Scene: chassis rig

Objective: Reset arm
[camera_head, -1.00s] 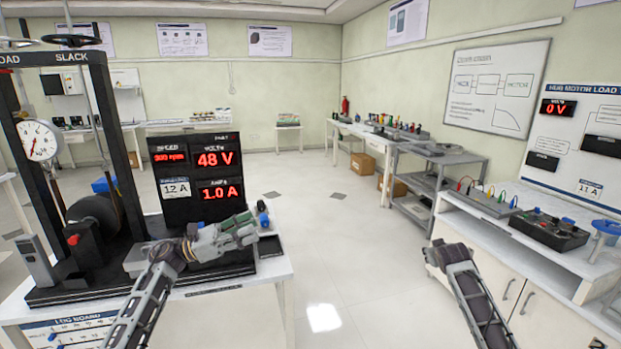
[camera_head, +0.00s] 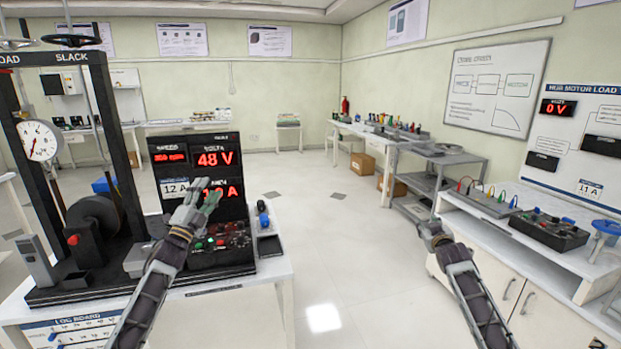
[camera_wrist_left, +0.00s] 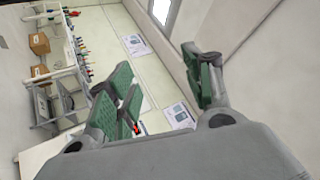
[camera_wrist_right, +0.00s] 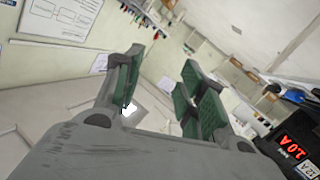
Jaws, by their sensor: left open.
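My left gripper (camera_head: 205,192) is raised in front of the black meter panel, fingers pointing up and away, and covers part of the lower readouts. In the left wrist view its green-padded fingers (camera_wrist_left: 158,72) are spread with nothing between them. My right arm comes in from the lower right of the head view, and its wrist end (camera_head: 435,235) is in front of the right bench. The right gripper is foreshortened there. In the right wrist view its fingers (camera_wrist_right: 162,70) are apart and empty.
The left bench carries a black load rig with a dial (camera_head: 40,141), the meter panel (camera_head: 165,200) reading 48 V, and a control box (camera_head: 225,250) with knobs. The right bench (camera_head: 480,228) has a red-knobbed box (camera_head: 548,232). The floor between (camera_head: 320,230) is clear.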

